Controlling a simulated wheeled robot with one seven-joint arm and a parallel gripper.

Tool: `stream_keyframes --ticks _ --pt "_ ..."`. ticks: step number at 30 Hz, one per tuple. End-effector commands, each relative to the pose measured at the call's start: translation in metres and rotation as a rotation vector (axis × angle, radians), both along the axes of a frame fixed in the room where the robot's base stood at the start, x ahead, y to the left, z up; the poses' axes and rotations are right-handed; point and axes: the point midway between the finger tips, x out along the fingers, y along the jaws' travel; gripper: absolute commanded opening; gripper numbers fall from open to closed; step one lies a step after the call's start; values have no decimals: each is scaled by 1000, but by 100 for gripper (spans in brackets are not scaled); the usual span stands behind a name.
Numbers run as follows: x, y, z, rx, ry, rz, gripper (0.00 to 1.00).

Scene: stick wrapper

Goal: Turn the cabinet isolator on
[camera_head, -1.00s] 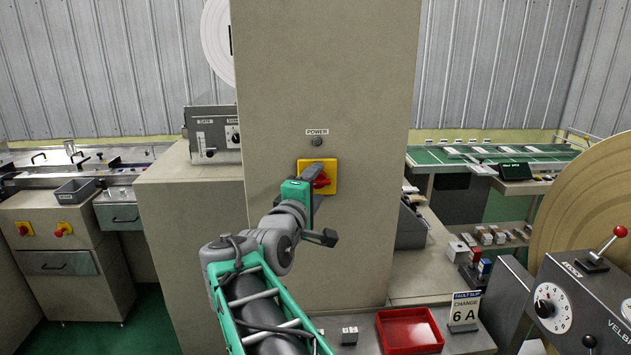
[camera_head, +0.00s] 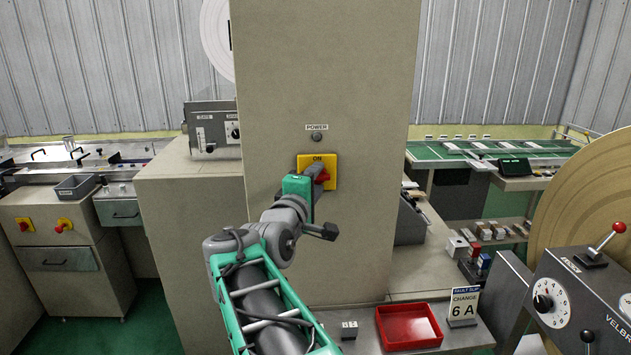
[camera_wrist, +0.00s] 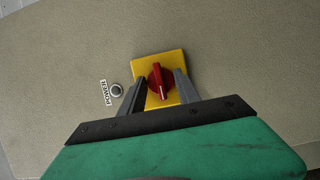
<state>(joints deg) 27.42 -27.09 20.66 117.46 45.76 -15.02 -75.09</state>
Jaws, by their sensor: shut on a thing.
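The cabinet isolator is a red rotary knob (camera_head: 323,177) on a yellow square plate (camera_head: 330,161). The plate is on the front of the tall beige cabinet (camera_head: 370,90), and an ON label shows at its top. My gripper (camera_head: 317,169) reaches the knob from the lower left and hides part of it. In the wrist view, the red knob (camera_wrist: 159,84) sits between the two grey fingers of my gripper (camera_wrist: 160,78), which are shut on it. Its white mark points toward the lower part of that picture. A small dark lamp (camera_head: 317,138) sits under the POWER label (camera_head: 317,127).
A red tray (camera_head: 408,327) and a fault slip sign (camera_head: 463,305) stand on the shelf below right. A grey control box with a red-knobbed lever (camera_head: 590,300) is at the right. A switch box (camera_head: 213,131) stands left of the cabinet. The cabinet front around the plate is clear.

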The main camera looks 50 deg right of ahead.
Motion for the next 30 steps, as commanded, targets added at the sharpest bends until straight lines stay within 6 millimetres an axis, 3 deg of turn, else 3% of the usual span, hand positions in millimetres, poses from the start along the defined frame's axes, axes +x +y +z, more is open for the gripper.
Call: stream_keyframes --ticks 14,30 --pt "0 0 -1 54 -61 1 0" --pt "-1 -1 0 349 -401 -1 0"
